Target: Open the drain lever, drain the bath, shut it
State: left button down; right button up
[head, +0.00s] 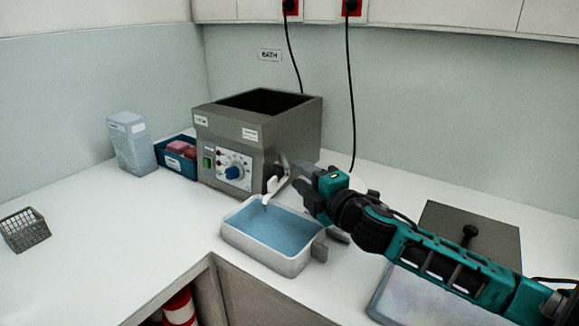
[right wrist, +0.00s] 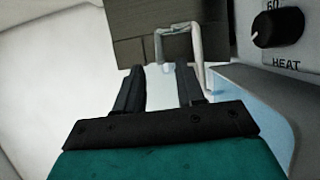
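The grey metal bath (head: 285,130) stands at the back of the counter with a control panel on its front. A pale drain spout (head: 268,192) comes from its lower right corner over a white tray (head: 232,240) holding blue liquid. My right gripper (head: 298,178) is beside the spout, at the bath's right side. In the right wrist view its two fingers (right wrist: 160,72) are apart with nothing held between them. A pale bent bar (right wrist: 180,29), seemingly the drain lever, lies just beyond the fingertips against the bath wall. I cannot tell whether liquid runs. My left gripper is not in view.
A blue bin (head: 177,163) with pink items and a pale container (head: 132,143) stand left of the bath. A wire basket (head: 25,231) is at far left. A grey lid (head: 440,215) with a black knob lies at right. The left counter is mostly clear.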

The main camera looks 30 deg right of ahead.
aim_at(284, 161)
jog(key=shift+w, duration=2.65)
grip_shut()
